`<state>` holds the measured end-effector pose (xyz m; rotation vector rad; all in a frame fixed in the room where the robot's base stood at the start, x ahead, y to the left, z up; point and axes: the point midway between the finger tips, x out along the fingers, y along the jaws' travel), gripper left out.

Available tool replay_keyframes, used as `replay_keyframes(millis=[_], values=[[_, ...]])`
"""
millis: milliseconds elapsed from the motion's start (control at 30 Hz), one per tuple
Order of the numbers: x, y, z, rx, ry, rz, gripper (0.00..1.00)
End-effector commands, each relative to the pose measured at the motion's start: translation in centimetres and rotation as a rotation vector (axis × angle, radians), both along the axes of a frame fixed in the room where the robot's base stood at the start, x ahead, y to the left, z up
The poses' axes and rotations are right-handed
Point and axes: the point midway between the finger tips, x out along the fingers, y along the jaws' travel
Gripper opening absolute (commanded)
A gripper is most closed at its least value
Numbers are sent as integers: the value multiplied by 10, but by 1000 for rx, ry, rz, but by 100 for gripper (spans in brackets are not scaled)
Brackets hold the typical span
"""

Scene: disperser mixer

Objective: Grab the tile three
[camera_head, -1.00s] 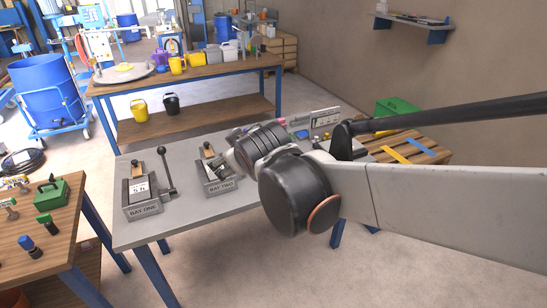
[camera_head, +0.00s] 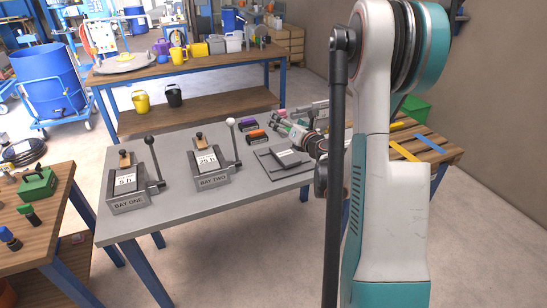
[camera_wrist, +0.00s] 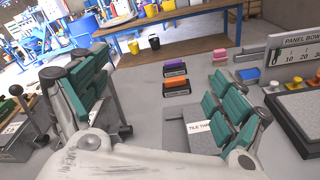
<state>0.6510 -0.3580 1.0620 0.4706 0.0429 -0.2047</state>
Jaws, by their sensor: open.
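Tile three (camera_head: 288,158) is a dark flat tile with a white label, lying on a grey pad (camera_head: 272,173) on the grey table. In the wrist view its label (camera_wrist: 199,127) reads "TILE THR", the rest hidden behind my right finger. My gripper (camera_wrist: 160,105) is open and empty, its green-padded fingers wide apart. The tile lies beyond the right finger, partly covered by it; I cannot tell whether they touch. In the head view my gripper (camera_head: 297,132) is small beside the tile, partly hidden by my arm.
Bay one (camera_head: 128,196) and bay two (camera_head: 212,178), each with an upright lever, stand left on the table (camera_head: 180,224). Purple (camera_head: 248,125) and orange (camera_head: 257,136) blocks lie behind the pad. In the wrist view a numbered panel (camera_wrist: 296,57) stands right.

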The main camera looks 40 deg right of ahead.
Motion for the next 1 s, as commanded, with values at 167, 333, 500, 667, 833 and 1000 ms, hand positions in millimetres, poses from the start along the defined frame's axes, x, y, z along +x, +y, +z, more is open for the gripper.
replay_keyframes(millis=[167, 333, 500, 667, 833, 1000], values=[[-34, -41, -106, -270, 233, 78, 90], [-55, -57, -155, -376, 354, 124, 90], [-44, -62, -171, -397, 378, 137, 90], [-15, -66, -183, -395, 375, 137, 90], [9, -70, -192, -394, 375, 135, 90], [19, -72, -195, -393, 375, 135, 90]])
